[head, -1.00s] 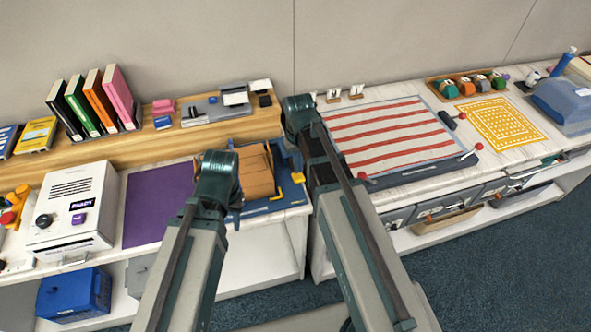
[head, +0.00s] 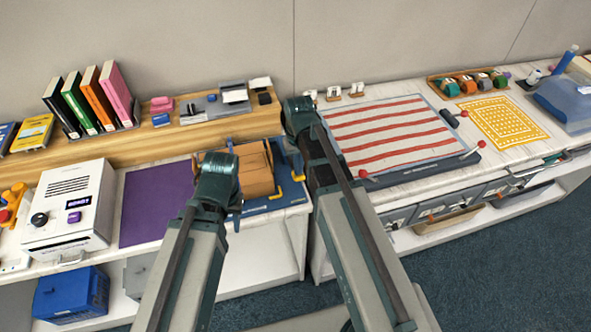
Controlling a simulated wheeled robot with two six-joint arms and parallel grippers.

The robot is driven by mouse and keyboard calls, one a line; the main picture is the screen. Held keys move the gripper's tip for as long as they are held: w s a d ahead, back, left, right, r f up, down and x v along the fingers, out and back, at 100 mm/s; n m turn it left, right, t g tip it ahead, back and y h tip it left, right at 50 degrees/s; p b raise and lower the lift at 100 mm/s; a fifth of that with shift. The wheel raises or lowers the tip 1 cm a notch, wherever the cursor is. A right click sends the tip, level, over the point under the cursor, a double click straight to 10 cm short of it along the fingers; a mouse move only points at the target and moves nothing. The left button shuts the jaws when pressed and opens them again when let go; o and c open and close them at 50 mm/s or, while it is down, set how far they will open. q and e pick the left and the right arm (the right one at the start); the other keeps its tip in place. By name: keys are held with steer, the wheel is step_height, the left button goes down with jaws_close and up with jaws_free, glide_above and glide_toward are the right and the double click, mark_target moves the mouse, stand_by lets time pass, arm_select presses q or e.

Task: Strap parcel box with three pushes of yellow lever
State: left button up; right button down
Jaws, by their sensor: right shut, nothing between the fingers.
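A brown cardboard parcel box (head: 257,168) sits on the left bench, on a blue strapping machine (head: 265,207). The yellow lever (head: 298,178) is at the machine's right side, close to my right arm. My right gripper (head: 318,172) is shut and empty beside the lever, mostly hidden by its own arm. I cannot tell whether it touches the lever. My left arm stands in front of the box's left part, and its gripper is hidden behind the arm. Whether a strap lies around the box is too small to tell.
A purple mat (head: 150,205) and a white device (head: 70,210) lie left of the machine. Books (head: 90,98) stand on the wooden shelf behind. A blue bin (head: 70,295) sits below.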

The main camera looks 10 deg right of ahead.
steer(key=shift+f+b, duration=1.75)
steer(key=shift+f, duration=0.15)
steer(key=shift+r, duration=0.1)
steer(key=shift+r+p, duration=4.3)
steer(key=shift+p, duration=0.1)
step_height(320, 180, down, 3)
steer(key=b, duration=0.3)
steer(key=shift+f, duration=0.1)
steer(key=shift+f, duration=0.15)
